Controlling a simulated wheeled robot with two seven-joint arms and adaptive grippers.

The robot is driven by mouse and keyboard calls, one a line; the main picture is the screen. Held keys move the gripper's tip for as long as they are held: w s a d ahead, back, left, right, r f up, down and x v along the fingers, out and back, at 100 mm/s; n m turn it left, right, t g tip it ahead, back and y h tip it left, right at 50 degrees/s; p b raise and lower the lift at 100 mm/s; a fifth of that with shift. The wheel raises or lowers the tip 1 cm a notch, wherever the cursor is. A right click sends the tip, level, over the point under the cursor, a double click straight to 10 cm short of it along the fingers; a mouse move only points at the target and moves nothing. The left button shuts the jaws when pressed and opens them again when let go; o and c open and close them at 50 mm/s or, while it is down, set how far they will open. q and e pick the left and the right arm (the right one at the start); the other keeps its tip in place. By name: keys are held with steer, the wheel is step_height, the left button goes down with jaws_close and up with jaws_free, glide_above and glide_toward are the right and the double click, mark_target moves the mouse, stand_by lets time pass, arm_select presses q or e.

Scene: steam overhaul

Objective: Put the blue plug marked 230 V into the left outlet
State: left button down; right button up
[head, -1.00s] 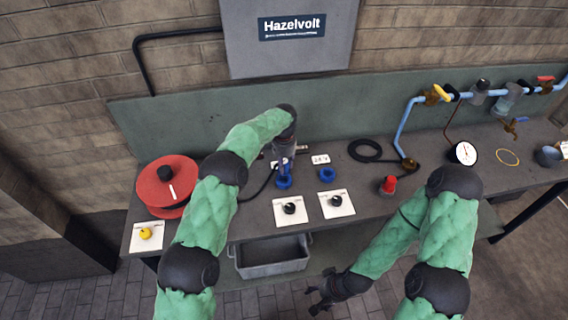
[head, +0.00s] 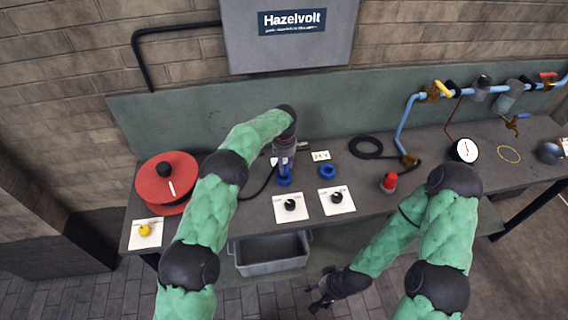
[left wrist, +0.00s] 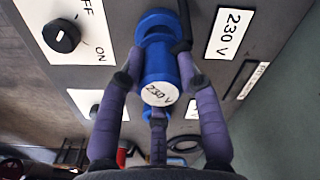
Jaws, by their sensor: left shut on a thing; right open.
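The blue plug (left wrist: 159,72) has a white end face marked 230 V. My left gripper (head: 284,167) is shut on it, with fingers on both sides in the left wrist view (left wrist: 158,82). The left outlet (head: 284,181), a blue round socket on the bench, is right below the gripper; in the left wrist view its blue rim (left wrist: 155,20) shows behind the plug. I cannot tell how deep the plug sits in it. The 230 V sign (left wrist: 235,33) is beside it. The right outlet (head: 328,171) is empty. My right gripper (head: 321,300) is open and empty, low in front of the bench.
Two switch plates (head: 291,207) (head: 337,201) lie in front of the outlets. A red cable reel (head: 165,180) stands at left, with a black cable running from near the gripper. A red lamp (head: 389,182), a gauge (head: 464,150) and blue pipes are at right. A grey bin (head: 270,268) is below.

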arm_select(q)
steer(key=shift+f+b, duration=0.75)
steer(key=shift+f, duration=0.7)
steer(key=c, duration=0.8)
jaws_free()
steer(key=shift+o, duration=0.2)
steer(key=shift+r, duration=0.15)
